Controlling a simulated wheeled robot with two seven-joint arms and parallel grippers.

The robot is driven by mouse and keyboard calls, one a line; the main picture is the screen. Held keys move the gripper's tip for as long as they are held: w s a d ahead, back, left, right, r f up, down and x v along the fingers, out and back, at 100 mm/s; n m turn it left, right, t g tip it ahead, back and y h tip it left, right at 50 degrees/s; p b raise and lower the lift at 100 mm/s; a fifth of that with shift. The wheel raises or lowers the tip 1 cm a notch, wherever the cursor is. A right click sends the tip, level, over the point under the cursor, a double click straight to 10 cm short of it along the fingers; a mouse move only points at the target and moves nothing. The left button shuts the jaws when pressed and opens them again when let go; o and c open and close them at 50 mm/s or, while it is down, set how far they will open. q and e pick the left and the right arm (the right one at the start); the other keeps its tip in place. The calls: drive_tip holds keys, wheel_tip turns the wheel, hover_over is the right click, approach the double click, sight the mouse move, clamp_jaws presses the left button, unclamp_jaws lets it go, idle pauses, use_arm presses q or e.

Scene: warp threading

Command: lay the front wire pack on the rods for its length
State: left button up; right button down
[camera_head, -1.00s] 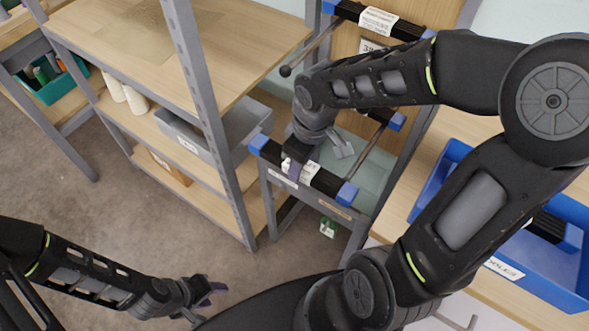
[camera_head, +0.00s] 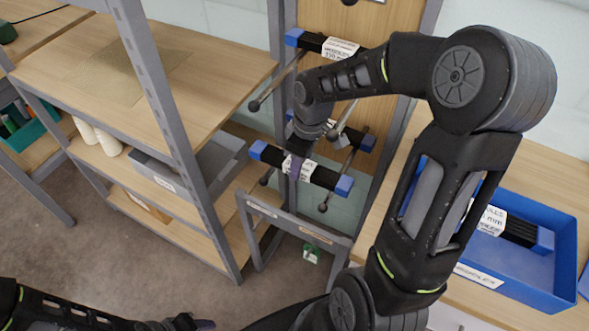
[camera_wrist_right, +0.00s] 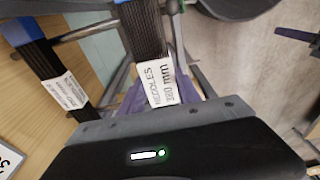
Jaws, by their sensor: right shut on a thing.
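The front wire pack (camera_head: 318,175), a black bar with blue end caps and a white label, is held level in my right gripper (camera_head: 297,160). Its label also shows between the purple fingers in the right wrist view (camera_wrist_right: 160,82). The pack is by the ball-tipped rods (camera_head: 258,101); I cannot tell whether it touches the lower ones (camera_head: 335,185). Another pack (camera_head: 362,139) lies behind it, and one more (camera_head: 314,42) higher up. My left gripper (camera_head: 190,322) is at the bottom edge, mostly cut off.
A grey frame (camera_head: 290,222) with labels stands below the held pack. A wooden shelf unit (camera_head: 200,55) with a grey bin (camera_head: 170,175) is at the left. A blue tray (camera_head: 545,285) with a pack in it sits on the right-hand table.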

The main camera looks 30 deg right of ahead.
drive_tip(key=w+d+f+b, duration=0.1)
drive_tip(key=w+d+f, duration=0.1)
drive_tip(key=d, duration=0.3)
drive_tip(key=shift+w+d+f+b, duration=0.15)
drive_tip(key=shift+w+f+b, duration=0.2)
drive_tip(key=shift+f, duration=0.25)
drive_tip(key=shift+f+b, duration=0.35)
drive_tip(key=shift+f, duration=0.2)
idle(0.3)
drive_tip(key=c, duration=0.8)
unclamp_jaws()
drive_tip(key=shift+o, duration=0.2)
